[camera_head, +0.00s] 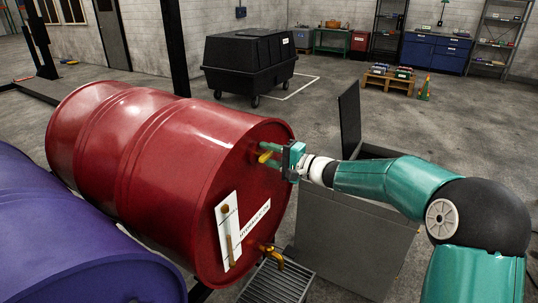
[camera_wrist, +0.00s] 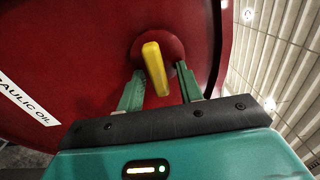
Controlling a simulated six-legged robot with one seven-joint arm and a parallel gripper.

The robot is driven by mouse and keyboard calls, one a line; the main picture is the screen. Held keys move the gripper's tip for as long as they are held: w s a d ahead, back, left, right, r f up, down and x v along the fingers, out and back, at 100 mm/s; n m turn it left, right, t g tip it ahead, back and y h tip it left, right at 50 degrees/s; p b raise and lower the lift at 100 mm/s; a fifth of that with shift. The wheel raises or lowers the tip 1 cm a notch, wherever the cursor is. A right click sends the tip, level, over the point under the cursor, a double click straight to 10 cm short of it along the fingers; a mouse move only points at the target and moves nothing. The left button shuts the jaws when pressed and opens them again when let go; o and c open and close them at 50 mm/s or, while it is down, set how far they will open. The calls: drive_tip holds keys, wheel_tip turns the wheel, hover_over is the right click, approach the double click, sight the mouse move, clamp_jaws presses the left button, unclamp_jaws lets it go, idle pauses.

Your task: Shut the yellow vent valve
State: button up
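The yellow vent valve (camera_head: 265,157) is a small lever near the top of the red drum's (camera_head: 150,130) end face. In the wrist view the yellow lever (camera_wrist: 155,68) stands out from a round red boss and is slightly tilted. My gripper (camera_head: 283,158) is at the valve. In the wrist view its two green fingers (camera_wrist: 160,88) are open, one on each side of the lever, with gaps between them and it.
A white label and level gauge (camera_head: 229,230) are on the drum face. A floor grate (camera_head: 278,282) lies below the lower tap. A purple drum (camera_head: 75,240) lies at left. A grey box with a raised dark lid (camera_head: 350,120) stands behind my arm. A black wheeled bin (camera_head: 250,62) is farther back.

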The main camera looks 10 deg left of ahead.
drive_tip(key=shift+d, duration=0.1)
drive_tip(key=v, duration=1.3)
drive_tip(key=shift+s+d, duration=0.15)
drive_tip(key=shift+d, duration=0.1)
drive_tip(key=s+d+f+n+g+h, duration=0.15)
drive_tip(key=s+n+g+h, duration=0.45)
drive_tip(key=s, duration=1.2)
drive_tip(key=s+d+m+t+h, duration=0.2)
drive_tip(key=s+d+t+h, duration=0.3)
drive_tip(key=s+d+h, duration=0.6)
drive_tip(key=s+d, duration=0.3)
drive_tip(key=d, duration=0.2)
drive_tip(key=shift+s+d+r+t, duration=0.25)
drive_tip(key=shift+s+t, duration=0.15)
